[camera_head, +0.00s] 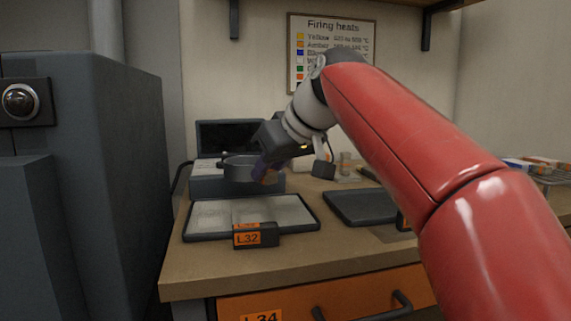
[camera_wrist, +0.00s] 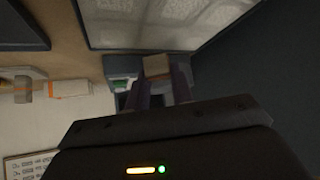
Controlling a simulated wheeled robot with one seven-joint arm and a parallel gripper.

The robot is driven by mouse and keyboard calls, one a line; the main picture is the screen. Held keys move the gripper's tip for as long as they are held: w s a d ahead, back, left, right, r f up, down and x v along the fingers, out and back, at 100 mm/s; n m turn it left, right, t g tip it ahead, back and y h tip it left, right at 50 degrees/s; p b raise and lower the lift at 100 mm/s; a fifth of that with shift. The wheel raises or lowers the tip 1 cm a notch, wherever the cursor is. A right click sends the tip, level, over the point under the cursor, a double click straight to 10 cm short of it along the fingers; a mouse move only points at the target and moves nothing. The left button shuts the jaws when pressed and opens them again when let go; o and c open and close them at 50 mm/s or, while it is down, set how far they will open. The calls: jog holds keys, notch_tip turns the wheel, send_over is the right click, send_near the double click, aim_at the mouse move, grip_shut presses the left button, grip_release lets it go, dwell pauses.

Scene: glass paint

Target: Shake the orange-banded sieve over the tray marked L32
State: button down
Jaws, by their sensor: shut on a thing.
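The tray marked L32 (camera_head: 290,212) lies on the workbench. It has a dark rim, a pale sheet-like surface and an orange L32 label (camera_head: 247,239) at its front edge. A round grey sieve (camera_head: 238,169) hangs in the air above the back part of the tray, roughly level. No orange band can be made out on it. My gripper (camera_head: 264,172), with purplish fingers, is shut at the sieve's right side. In the wrist view, my gripper (camera_wrist: 158,85) has a small tan block (camera_wrist: 157,65) between its fingertips, and the tray's pale surface (camera_wrist: 150,18) is beyond it.
A grey box-like device with a dark raised panel (camera_head: 228,135) stands behind the tray. A dark flat tray (camera_head: 362,208) lies to the right. A large grey cabinet (camera_head: 110,170) closes off the left. An orange drawer (camera_head: 290,301) is below the bench. A firing-heats chart (camera_head: 331,50) hangs behind.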

jog(key=a, duration=0.2)
jog(key=s+a+p, duration=0.1)
jog(key=a, duration=0.2)
jog(key=shift+s+a+p, duration=0.15)
jog(key=shift+a+p, duration=0.15)
jog(key=shift+a, duration=0.05)
jog(key=w+d, duration=0.3)
jog(key=d, duration=1.1)
jog(key=shift+w, duration=0.15)
dwell(0.4)
jog(key=shift+r, duration=0.1)
jog(key=shift+r+p, duration=1)
jog(key=shift+r, duration=1.4)
